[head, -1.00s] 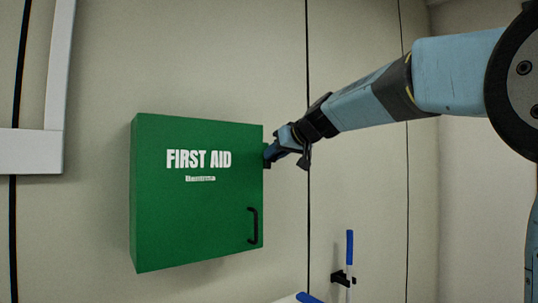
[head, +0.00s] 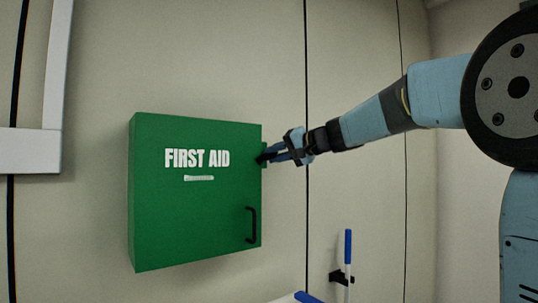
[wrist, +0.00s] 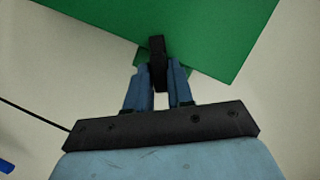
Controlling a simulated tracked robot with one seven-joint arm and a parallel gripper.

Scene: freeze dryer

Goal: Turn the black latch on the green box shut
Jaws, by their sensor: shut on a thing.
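The green first aid box (head: 190,220) hangs on the wall with its door closed against the body. The black latch (head: 262,158) is at the box's right edge, upper part, and now points across onto the door front. In the wrist view the latch (wrist: 157,48) lies over the edge of the green box (wrist: 215,30). My gripper (head: 272,155) comes from the right. Its two blue fingers (wrist: 158,80) are shut on the latch's near end. The fingers hide part of the latch.
A black door handle (head: 252,225) sits low on the door's right side. A blue-and-white stick (head: 348,255) stands in a black wall clip at lower right. A white frame (head: 35,150) is on the wall at left.

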